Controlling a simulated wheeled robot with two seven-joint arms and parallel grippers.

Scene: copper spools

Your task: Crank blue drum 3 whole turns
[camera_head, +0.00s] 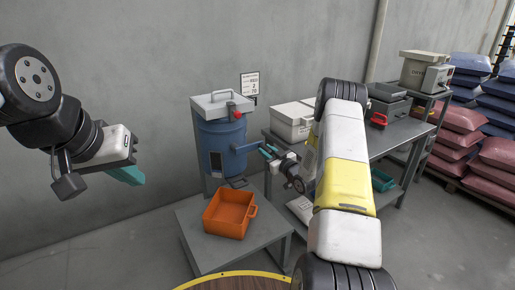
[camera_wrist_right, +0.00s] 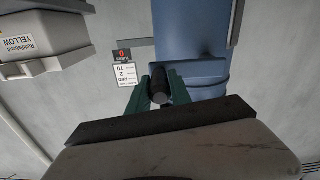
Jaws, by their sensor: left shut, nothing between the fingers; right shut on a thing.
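The blue drum (camera_head: 222,148) stands upright against the wall on a grey stand, with a grey lid and a red knob (camera_head: 236,112) near its top. A blue crank arm (camera_head: 245,148) sticks out from its right side. My right gripper (camera_head: 268,152) is at the outer end of this crank. In the right wrist view its teal fingers (camera_wrist_right: 160,93) are shut around a dark round crank handle (camera_wrist_right: 160,84), with the blue drum (camera_wrist_right: 192,35) behind. My left gripper (camera_head: 128,174) is shut and empty, left of the drum and apart from it.
An orange bin (camera_head: 228,221) sits on the low grey stand (camera_head: 207,258) below the drum. A sign (camera_head: 249,84) hangs on the wall. A grey table (camera_head: 380,136) with boxes stands to the right, partly hidden by my right arm. Stacked sacks (camera_head: 462,118) are at far right.

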